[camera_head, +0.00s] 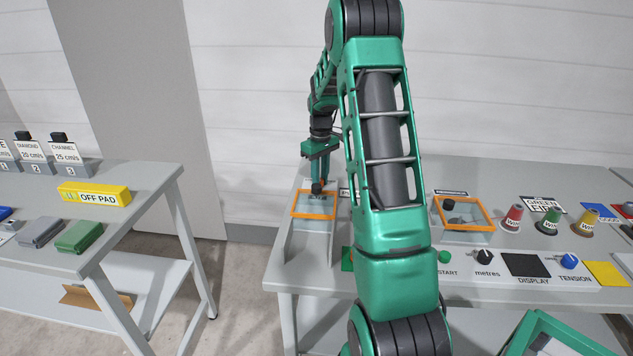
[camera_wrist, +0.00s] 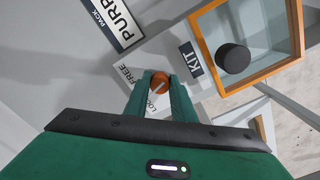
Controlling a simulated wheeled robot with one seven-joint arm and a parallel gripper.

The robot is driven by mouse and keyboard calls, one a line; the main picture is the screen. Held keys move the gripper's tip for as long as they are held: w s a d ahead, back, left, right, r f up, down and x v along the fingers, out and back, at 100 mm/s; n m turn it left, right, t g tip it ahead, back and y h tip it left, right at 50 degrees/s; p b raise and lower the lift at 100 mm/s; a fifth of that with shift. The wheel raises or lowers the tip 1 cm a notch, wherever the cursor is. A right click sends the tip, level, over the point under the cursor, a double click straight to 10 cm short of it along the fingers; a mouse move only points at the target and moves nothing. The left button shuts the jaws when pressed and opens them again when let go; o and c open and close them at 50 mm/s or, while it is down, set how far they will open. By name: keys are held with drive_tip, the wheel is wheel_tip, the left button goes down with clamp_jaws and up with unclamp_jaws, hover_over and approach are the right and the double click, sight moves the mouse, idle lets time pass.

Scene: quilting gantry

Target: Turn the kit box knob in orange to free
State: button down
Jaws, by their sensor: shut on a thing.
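The kit box knob (camera_wrist: 160,82) is orange-brown and round, with a pale line across it, in the wrist view. My gripper (camera_wrist: 161,84) is shut on it, with one green finger on either side. The printed word FREE (camera_wrist: 136,76) shows beside the left finger. The word LOCK is partly hidden by that finger, so I cannot tell the pointer's exact setting. The kit box (camera_wrist: 291,18) has an orange-framed clear lid with a black round handle (camera_wrist: 233,58). In the head view, my gripper (camera_head: 320,174) is low at the kit box (camera_head: 314,216), and the knob is hidden.
A side table (camera_head: 150,178) with an OFF PAD block (camera_head: 95,194) stands left, across a floor gap.

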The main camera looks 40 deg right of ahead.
drive_tip(key=m, duration=0.4)
drive_tip(key=shift+a+m, duration=0.15)
drive_tip(key=shift+m, duration=0.15)
drive_tip(key=m, duration=0.4)
drive_tip(key=shift+w+m, duration=0.1)
drive_tip(key=shift+m, duration=0.2)
drive_tip(key=c, duration=2.5)
unclamp_jaws()
drive_tip(key=shift+c, duration=0.2)
clamp_jaws()
drive_tip(key=o, duration=1.1)
unclamp_jaws()
drive_tip(key=shift+c, duration=0.2)
drive_tip(key=shift+r, duration=0.15)
wheel_tip(320, 180, up, 10)
drive_tip(key=shift+r, duration=0.25)
drive_tip(key=shift+a, duration=0.1)
